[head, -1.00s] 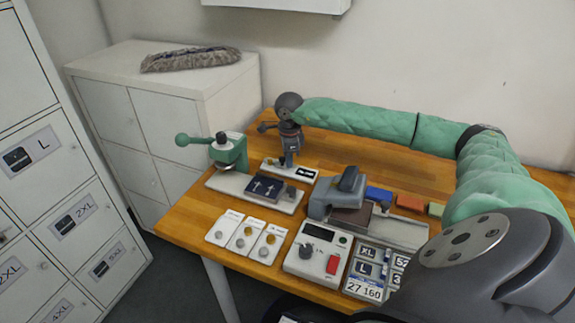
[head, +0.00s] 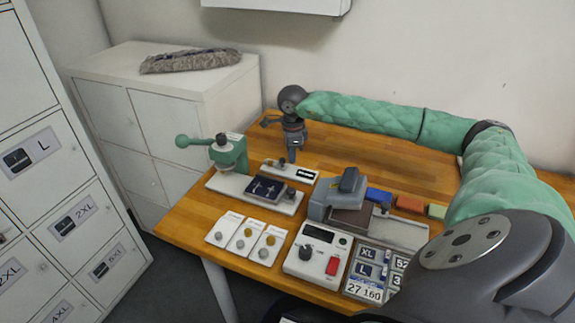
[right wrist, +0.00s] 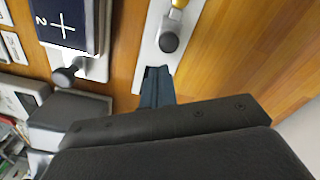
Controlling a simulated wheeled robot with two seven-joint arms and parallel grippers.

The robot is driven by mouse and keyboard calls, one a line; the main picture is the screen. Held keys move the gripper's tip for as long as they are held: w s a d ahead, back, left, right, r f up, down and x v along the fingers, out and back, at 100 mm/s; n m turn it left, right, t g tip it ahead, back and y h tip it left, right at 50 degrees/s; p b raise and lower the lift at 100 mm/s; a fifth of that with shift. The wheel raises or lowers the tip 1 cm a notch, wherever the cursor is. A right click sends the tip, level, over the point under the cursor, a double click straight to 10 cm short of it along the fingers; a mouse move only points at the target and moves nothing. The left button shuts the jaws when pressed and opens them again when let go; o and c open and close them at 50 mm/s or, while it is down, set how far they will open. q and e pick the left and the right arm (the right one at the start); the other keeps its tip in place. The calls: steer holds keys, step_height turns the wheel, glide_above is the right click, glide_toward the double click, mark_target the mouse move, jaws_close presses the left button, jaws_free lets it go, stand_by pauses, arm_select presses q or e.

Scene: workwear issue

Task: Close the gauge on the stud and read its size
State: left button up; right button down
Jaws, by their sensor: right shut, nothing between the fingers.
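The gauge (head: 272,168) is a small white bar on the wooden table, with a dark knob and a small display (head: 308,175) too small to read. In the right wrist view the white bar (right wrist: 150,53) carries a grey round knob (right wrist: 169,41). A brass-coloured piece (right wrist: 180,3), perhaps the stud, is cut off at the top edge beyond the knob. My right gripper (head: 293,159) points down at the gauge, shut and empty. Its fingertips (right wrist: 157,72) appear over the bar, apart from the knob. My left gripper is out of view.
A green press (head: 229,152) with a navy block (head: 264,188) stands left of the gauge. White cards (head: 222,228) with studs, a control box (head: 301,262) and a grey-topped device (head: 335,193) stand in front.

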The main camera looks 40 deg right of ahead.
mark_target(292, 171)
steer(key=shift+r+p, duration=0.6)
steer(key=shift+r, duration=2.05)
